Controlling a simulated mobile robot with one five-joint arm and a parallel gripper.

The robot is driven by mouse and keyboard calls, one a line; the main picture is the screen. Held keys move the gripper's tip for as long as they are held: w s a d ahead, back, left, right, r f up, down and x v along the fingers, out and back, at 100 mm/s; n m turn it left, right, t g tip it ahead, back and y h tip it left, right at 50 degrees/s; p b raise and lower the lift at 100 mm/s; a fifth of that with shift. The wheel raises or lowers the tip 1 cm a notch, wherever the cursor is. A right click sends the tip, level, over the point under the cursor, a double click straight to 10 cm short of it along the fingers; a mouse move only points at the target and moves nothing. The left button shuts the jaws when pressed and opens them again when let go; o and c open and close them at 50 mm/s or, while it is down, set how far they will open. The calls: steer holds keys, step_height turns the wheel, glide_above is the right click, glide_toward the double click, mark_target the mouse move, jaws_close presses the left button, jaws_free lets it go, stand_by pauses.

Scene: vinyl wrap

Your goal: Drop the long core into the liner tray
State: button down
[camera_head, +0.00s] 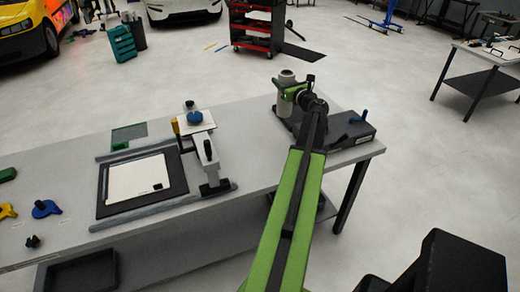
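A pale grey cylinder (284,107), which looks like the long core, stands upright at the back right of the table, by a black block. My gripper (286,92) is at its upper part, with green finger parts across it. The cylinder's top shows above them. The far finger is hidden, so I cannot tell whether the gripper is shut on it or just around it. A dark, shallow open tray (75,284) at the lower left, below the table's front edge, may be the liner tray. Its inside looks empty.
The grey table (255,150) holds a black-framed white sheet (140,185) between rails, a carriage with a blue knob (195,117), and blue and yellow clamps at left. A black block with a blue handle (358,117) is at the right end.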

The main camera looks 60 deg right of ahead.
step_height(320, 180, down, 8)
steer(key=s+m+h+b, duration=0.1)
steer(key=s+b, duration=0.1)
steer(key=b, duration=0.6)
steer(key=w+a+f+g+b, duration=0.1)
steer(key=w+a+f+b, duration=0.4)
steer(key=w+f+b, duration=0.5)
steer(key=shift+w+f+h+b, duration=0.2)
steer(key=shift+f+h+b, duration=0.1)
steer(key=shift+f, duration=0.25)
steer(key=c, duration=0.8)
jaws_free()
steer(key=shift+a, duration=0.1)
